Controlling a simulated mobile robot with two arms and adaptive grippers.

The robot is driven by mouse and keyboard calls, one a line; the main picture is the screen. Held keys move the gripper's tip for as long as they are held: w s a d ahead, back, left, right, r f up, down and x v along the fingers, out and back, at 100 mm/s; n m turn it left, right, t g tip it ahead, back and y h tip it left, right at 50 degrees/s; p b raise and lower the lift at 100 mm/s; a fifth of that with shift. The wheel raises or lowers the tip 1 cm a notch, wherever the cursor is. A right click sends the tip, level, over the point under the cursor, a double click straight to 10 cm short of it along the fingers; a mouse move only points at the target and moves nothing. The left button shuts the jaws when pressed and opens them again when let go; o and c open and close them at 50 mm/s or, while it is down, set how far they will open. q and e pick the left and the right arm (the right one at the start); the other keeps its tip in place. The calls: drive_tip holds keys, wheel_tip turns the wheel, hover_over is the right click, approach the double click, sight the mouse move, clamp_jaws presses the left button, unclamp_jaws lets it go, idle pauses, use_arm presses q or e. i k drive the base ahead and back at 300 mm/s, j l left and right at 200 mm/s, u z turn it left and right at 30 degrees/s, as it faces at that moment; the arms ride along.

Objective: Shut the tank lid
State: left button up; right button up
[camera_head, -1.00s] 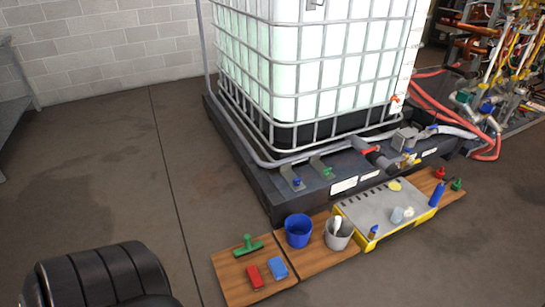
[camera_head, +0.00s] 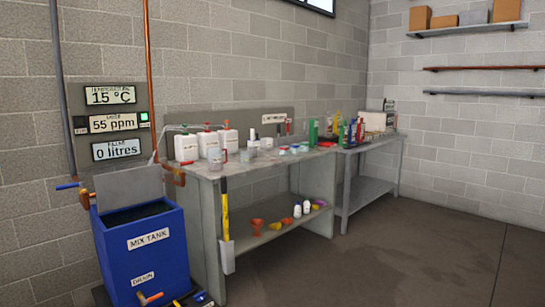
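The blue mix tank (camera_head: 150,246) stands at the lower left of the head view, against the block wall. It carries a "MIX TANK" label and a drain tap low on its front. Its grey lid (camera_head: 129,185) is raised, standing up at the back of the tank's rim. The dark inside of the tank shows below the lid. Neither of my grippers is in view.
A workbench (camera_head: 215,171) with bottles and tubs stands right of the tank, with a yellow-handled tool (camera_head: 226,225) at its near leg. A second table (camera_head: 373,146) stands beyond it. The floor (camera_head: 400,255) at the right is clear. Display panels (camera_head: 113,123) hang above the tank.

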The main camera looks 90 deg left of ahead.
sight(114, 190)
drive_tip(key=u, duration=3.8)
